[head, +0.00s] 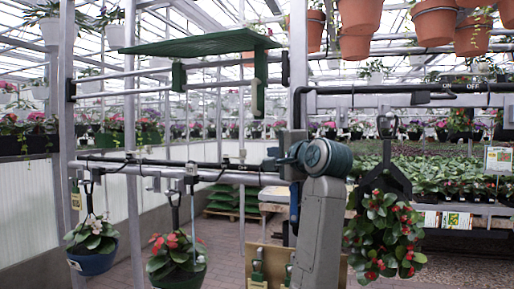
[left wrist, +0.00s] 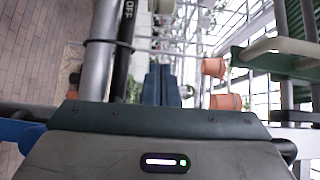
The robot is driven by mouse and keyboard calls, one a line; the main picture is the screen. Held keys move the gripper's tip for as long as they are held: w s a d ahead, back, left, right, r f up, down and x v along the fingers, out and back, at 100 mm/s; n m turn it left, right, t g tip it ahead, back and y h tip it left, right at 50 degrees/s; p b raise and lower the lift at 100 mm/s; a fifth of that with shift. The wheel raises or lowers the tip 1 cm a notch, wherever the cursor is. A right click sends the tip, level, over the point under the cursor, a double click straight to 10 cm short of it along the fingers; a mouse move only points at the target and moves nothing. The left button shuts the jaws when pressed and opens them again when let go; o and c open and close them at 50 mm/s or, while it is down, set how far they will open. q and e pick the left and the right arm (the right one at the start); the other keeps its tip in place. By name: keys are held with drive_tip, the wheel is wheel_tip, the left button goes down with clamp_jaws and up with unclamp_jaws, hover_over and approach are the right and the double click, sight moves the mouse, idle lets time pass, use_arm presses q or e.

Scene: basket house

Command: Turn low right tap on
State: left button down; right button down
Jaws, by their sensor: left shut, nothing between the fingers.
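Two small tap-like fittings stand side by side low in the head view, in front of a tan board (head: 335,272). The left fitting (head: 257,267) shows. My right gripper is not in view.
A pipe with ON and OFF labels (head: 465,88) runs at the upper right; a pipe marked OFF (left wrist: 121,45) shows close by in the wrist view. Potted plants hang at left (head: 92,262) and right (head: 386,235). A green panel (head: 203,43) is overhead. Metal rails cross the left.

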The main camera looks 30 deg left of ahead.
use_arm(q)
drive_tip(key=s+a, duration=0.1)
drive_tip(key=a, duration=0.1)
drive_tip(key=s+a+p, duration=0.1)
drive_tip(key=a, duration=0.1)
drive_tip(key=shift+s, duration=0.15)
drive_tip(key=shift+d, duration=0.1)
